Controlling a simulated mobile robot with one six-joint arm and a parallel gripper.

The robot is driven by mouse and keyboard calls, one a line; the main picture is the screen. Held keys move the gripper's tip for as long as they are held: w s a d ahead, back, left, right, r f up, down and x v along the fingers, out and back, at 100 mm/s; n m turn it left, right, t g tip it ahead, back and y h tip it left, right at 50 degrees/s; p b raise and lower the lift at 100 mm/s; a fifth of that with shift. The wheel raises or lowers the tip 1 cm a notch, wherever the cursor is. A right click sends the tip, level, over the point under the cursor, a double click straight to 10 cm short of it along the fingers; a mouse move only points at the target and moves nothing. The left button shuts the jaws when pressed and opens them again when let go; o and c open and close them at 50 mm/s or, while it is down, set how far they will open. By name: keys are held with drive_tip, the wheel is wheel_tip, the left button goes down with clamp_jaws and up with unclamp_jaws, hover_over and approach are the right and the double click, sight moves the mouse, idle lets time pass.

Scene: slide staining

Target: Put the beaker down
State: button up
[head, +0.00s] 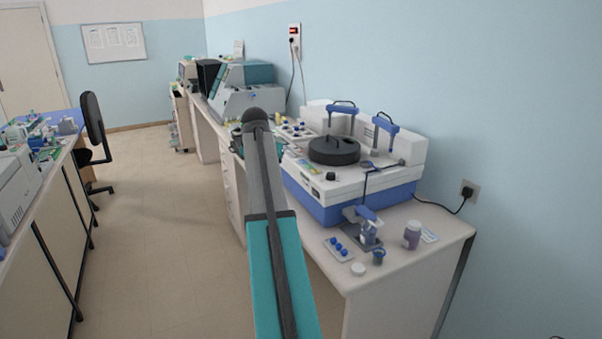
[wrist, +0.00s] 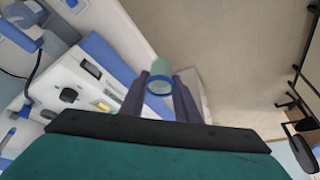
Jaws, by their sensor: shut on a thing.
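In the wrist view the beaker (wrist: 160,76) is a small, pale, see-through vessel with a blue-green tint and a blue band. It sits between the two dark fingers of my gripper (wrist: 160,92), which is shut on it. It appears held out over the edge of the bench, with the floor behind it in the picture. I cannot tell its height above the bench. In the head view my arm hides the gripper, and I cannot make out the beaker there.
A white and blue machine (head: 318,202) with a round black lid (head: 334,151) stands on the bench (head: 405,262). The aisle floor (head: 180,230) is clear.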

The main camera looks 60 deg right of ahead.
drive_tip(key=w+a+f+n+t+y+b, duration=0.15)
drive_tip(key=w+a, duration=0.35)
drive_tip(key=a, duration=0.6)
drive_tip(key=w+a+f+n+b, duration=0.1)
drive_tip(key=w+a+f+n, duration=0.3)
drive_tip(key=a, duration=0.7)
drive_tip(key=w+a+f+n+b, duration=0.1)
drive_tip(key=w+a, duration=0.5)
drive_tip(key=a, duration=0.5)
drive_tip(key=s+a+f+n+y+b, duration=0.1)
drive_tip(key=s+a+f+n, duration=0.1)
drive_tip(key=a, duration=1.1)
drive_tip(key=s+a+f+n+t+y+b, duration=0.1)
drive_tip(key=a+n, duration=0.4)
drive_tip(key=a, duration=0.8)
wheel_tip(320, 180, down, 2)
drive_tip(key=shift+s+f+y, duration=0.1)
drive_tip(key=shift+s+y, duration=0.35)
drive_tip(key=shift+s, duration=0.4)
